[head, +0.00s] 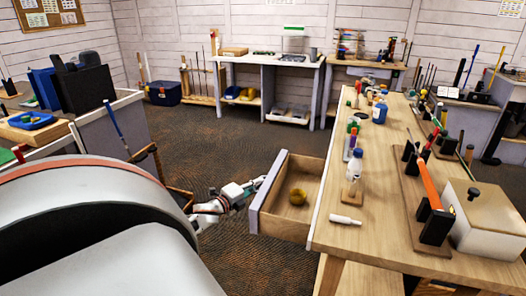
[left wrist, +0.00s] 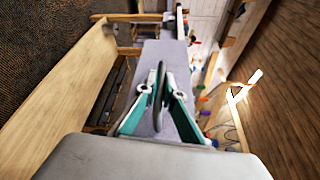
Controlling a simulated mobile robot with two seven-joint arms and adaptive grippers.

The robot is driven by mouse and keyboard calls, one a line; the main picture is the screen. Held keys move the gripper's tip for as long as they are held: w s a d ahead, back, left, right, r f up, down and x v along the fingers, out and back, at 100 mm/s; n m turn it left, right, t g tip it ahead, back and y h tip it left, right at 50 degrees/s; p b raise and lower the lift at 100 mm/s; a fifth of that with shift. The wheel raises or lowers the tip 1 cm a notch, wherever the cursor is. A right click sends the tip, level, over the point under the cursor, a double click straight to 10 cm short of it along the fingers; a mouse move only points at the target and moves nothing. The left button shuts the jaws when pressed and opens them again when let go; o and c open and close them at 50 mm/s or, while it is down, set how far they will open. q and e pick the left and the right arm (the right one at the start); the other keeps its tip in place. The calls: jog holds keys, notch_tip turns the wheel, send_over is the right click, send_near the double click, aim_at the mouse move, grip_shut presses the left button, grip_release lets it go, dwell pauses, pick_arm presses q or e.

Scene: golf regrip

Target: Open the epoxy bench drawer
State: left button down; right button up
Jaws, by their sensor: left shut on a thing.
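The epoxy bench (head: 395,215) is the long wooden bench on the right in the head view. Its drawer (head: 290,220) stands pulled out from the bench's left side, with a grey front panel and a pale wood inside. A round yellow-brown thing (head: 297,197) lies in it. My left gripper (head: 258,184) is at the outer face of the drawer front. In the left wrist view its teal fingers (left wrist: 160,92) are closed around the dark drawer handle (left wrist: 159,84), in front of the grey drawer front (left wrist: 172,52). My right gripper is not in view.
A small bottle (head: 354,165) on a wooden block and a white tube (head: 345,220) stand and lie on the bench top near the drawer. A grey-white box (head: 485,220) is at the right. Open dark floor (head: 215,155) lies left of the drawer.

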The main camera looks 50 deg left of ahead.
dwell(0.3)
pick_arm(q)
jog(key=c, duration=2.2)
grip_release()
jog(key=shift+o, duration=0.2)
jog(key=s+d+r, duration=0.1)
jog(key=s+d, duration=0.1)
jog(key=s, duration=1)
